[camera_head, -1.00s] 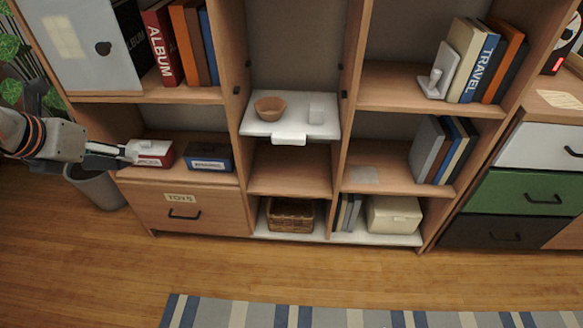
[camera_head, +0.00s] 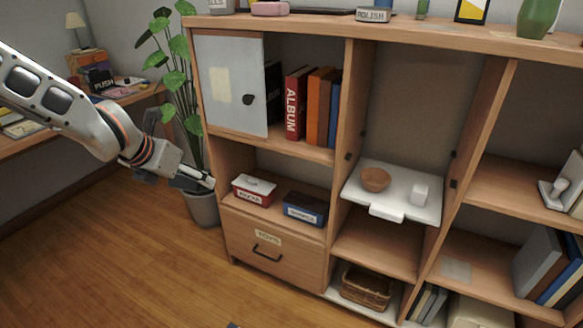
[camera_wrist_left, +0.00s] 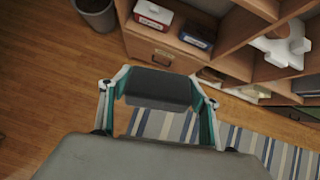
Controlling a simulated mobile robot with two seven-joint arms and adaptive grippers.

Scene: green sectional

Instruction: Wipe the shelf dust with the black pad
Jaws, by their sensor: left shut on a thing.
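My left gripper (camera_head: 208,182) is at the left side of the shelf unit, just left of the red box. In the left wrist view it is shut on a black pad (camera_wrist_left: 158,85), held between its two fingers (camera_wrist_left: 155,98) and clear of any surface. In the head view the pad is hard to tell from the dark fingers. A pale grey patch (camera_head: 456,270), which looks like dust, lies on a lower shelf (camera_head: 490,281) right of the middle column. My right gripper is not in view.
A red box (camera_head: 253,190) and a blue box (camera_head: 305,208) sit above the toys drawer (camera_head: 272,250). A white pull-out tray (camera_head: 402,194) bears a bowl (camera_head: 375,179) and a white cup. Books stand right of the patch. A potted plant (camera_head: 203,208) is behind the gripper. The floor in front is clear.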

